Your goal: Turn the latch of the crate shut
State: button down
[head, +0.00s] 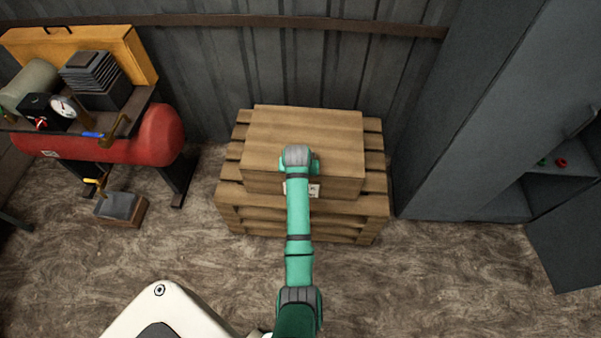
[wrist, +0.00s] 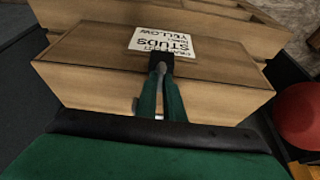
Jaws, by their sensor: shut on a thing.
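The wooden crate (head: 305,135) sits closed on a pallet; it also shows upside down in the wrist view (wrist: 90,85). A small dark latch (wrist: 162,60) sits at the front near the top edge, beside the label. My gripper (wrist: 161,73) has its green fingers close together at the latch, shut on it. The fingers cover part of the latch, so its exact angle is hard to tell. In the head view my arm hides the gripper and latch.
The pallet (head: 240,217) stands against the corrugated wall. A red compressor tank (head: 150,140) with a loaded shelf stands at left. A grey cabinet (head: 455,120) stands close at right. The floor before the pallet is clear apart from my own body.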

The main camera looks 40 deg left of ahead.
jog(key=c, duration=1.9)
grip_release()
jog(key=shift+o, duration=0.2)
jog(key=v, duration=1)
jog(key=shift+d+r, duration=0.15)
jog(key=shift+r, duration=0.2)
jog(key=shift+s, duration=0.2)
